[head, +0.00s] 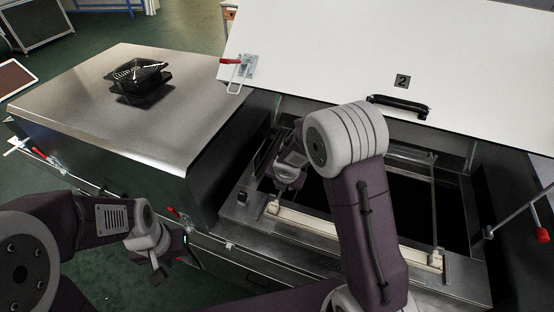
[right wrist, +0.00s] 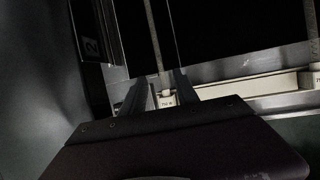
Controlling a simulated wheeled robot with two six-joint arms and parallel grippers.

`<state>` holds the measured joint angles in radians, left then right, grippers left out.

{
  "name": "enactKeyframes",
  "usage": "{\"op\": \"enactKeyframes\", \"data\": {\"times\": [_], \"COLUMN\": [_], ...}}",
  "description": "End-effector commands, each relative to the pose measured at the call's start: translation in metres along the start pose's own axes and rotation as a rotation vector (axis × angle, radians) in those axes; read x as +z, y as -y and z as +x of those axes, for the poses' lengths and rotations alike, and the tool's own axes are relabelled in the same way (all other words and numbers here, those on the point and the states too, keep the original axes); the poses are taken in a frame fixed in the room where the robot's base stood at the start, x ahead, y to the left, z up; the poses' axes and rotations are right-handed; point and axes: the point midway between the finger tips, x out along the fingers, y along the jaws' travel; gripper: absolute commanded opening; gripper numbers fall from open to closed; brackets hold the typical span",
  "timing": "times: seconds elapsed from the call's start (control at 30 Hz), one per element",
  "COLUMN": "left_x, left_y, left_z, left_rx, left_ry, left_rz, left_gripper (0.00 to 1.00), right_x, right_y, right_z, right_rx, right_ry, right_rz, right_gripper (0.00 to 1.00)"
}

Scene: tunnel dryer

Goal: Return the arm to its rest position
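My right arm reaches over the open dryer chamber in the head view. Its gripper (head: 286,184) points down beside the left front corner of a cream-edged frame (head: 350,236), partly hidden by my own arm. In the right wrist view the two fingers of my right gripper (right wrist: 160,88) stand apart, with a small labelled cream fitting (right wrist: 167,99) of the frame showing between them. I see no clear grip on it. My left gripper (head: 170,258) hangs at lower left in the head view, clear of the dryer front, its fingers apart and empty.
A raised white lid (head: 330,60) marked 2, with a black handle (head: 398,104), stands over the chamber. A closed metal cover (head: 90,105) carries a black fan (head: 138,78) at left. Green floor (head: 110,285) lies at lower left.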

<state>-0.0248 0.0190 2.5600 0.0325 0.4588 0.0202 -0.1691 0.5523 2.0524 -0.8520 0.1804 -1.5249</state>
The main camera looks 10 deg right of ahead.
Motion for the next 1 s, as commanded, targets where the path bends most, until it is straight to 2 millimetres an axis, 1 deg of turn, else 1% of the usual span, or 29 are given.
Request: {"op": "enactKeyframes", "data": {"times": [0.13, 0.17, 0.2, 0.27, 0.3, 0.33, 0.37, 0.4, 0.47, 0.5, 0.57, 0.6, 0.7, 0.8, 0.9, 1.0], "left_x": [0.000, 0.000, 0.001, 0.002, 0.003, 0.003, 0.004, 0.005, 0.005, 0.006, 0.006, 0.006, 0.005, 0.005, 0.005, 0.005], "left_y": [0.000, 0.000, 0.000, 0.000, 0.001, 0.001, 0.001, 0.001, 0.001, 0.001, 0.001, 0.001, 0.001, 0.001, 0.001, 0.001], "left_z": [0.001, 0.004, 0.009, 0.018, 0.026, 0.033, 0.039, 0.047, 0.052, 0.053, 0.055, 0.054, 0.052, 0.052, 0.052, 0.052], "left_rx": [0.000, 0.000, 0.000, 0.000, 0.000, 0.000, 0.000, 0.000, 0.000, 0.000, 0.000, 0.000, 0.000, 0.000, 0.000, 0.000], "left_ry": [0.000, 0.000, 0.000, 0.000, 0.000, 0.000, 0.000, 0.000, 0.001, 0.000, 0.000, 0.000, 0.000, 0.000, 0.000, 0.000], "left_rz": [0.000, 0.000, 0.000, 0.000, 0.000, 0.000, 0.000, 0.000, 0.000, 0.000, 0.000, 0.000, 0.000, 0.000, 0.000, 0.000], "left_gripper": [0.36, 0.36, 0.36, 0.36, 0.36, 0.36, 0.36, 0.36, 0.36, 0.36, 0.36, 0.36, 0.36, 0.36, 0.36, 0.36], "right_x": [0.000, 0.001, 0.007, 0.019, 0.023, 0.022, 0.017, 0.004, -0.021, -0.039, -0.066, -0.084, -0.121, -0.135, -0.136, -0.136], "right_y": [0.001, 0.002, 0.002, 0.004, 0.011, 0.022, 0.036, 0.058, 0.086, 0.099, 0.117, 0.125, 0.138, 0.141, 0.141, 0.141], "right_z": [0.001, 0.003, 0.002, -0.007, -0.015, -0.022, -0.029, -0.037, -0.049, -0.054, -0.061, -0.066, -0.072, -0.075, -0.075, -0.075], "right_rx": [-0.001, 0.000, 0.010, 0.032, 0.041, 0.039, 0.030, 0.009, -0.038, -0.075, -0.143, -0.197, -0.347, -0.433, -0.451, -0.452], "right_ry": [0.000, 0.003, 0.019, 0.054, 0.070, 0.074, 0.071, 0.056, 0.024, 0.004, -0.020, -0.031, -0.027, 0.005, 0.030, 0.036], "right_rz": [0.001, 0.005, 0.016, 0.043, 0.089, 0.156, 0.276, 0.518, 0.902, 1.139, 1.481, 1.692, 2.124, 2.388, 2.492, 2.516], "right_gripper": [0.36, 0.36, 0.36, 0.36, 0.36, 0.36, 0.36, 0.36, 0.36, 0.36, 0.36, 0.36, 0.36, 0.36, 0.36, 0.36]}}
